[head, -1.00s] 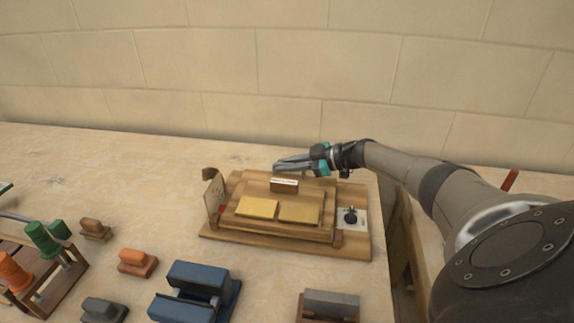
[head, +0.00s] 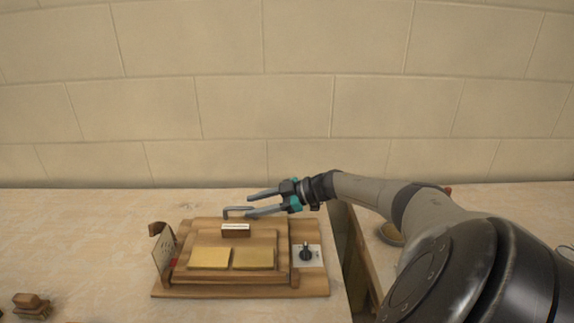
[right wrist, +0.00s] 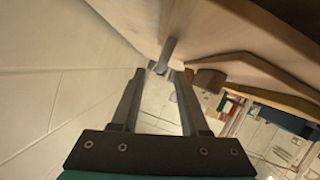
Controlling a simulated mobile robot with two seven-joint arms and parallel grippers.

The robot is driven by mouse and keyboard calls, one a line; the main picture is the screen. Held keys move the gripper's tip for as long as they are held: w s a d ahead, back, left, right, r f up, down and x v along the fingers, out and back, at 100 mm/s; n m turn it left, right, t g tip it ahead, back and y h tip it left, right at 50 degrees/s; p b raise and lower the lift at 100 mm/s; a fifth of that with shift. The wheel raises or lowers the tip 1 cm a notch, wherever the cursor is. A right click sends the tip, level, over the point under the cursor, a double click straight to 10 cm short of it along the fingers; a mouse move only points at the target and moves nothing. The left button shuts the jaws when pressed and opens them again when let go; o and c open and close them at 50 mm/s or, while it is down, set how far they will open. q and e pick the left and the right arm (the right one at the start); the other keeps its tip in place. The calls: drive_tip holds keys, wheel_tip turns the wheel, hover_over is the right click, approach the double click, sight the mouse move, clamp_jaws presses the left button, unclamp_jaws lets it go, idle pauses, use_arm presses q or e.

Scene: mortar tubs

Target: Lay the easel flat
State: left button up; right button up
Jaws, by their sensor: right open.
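The easel is a wooden board (head: 232,238) on a wider wooden base (head: 225,291). Two yellow pads lie on the board, with a white-fronted block (head: 235,229) above them. How far the board tilts is hard to tell. A thin grey bracket (head: 237,210) stands behind the block at the board's far edge. My right gripper (head: 249,202) is open, just above and behind that edge, its fingers pointing left near the bracket. In the right wrist view a grey bar (right wrist: 168,52) shows just past the open fingertips (right wrist: 157,71); contact cannot be told. My left gripper is out of view.
A dark knob (head: 306,253) sits on a white plate at the base's right. A thin upright panel (head: 163,258) stands at its left. A stone wall rises behind the table. A gap separates this table from a surface at right. The tabletop at left (head: 80,240) is mostly clear.

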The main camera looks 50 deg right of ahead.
drive_tip(key=p+v, duration=0.2)
drive_tip(key=v, duration=0.7)
drive_tip(key=shift+s, duration=0.3)
drive_tip(key=shift+d, duration=0.15)
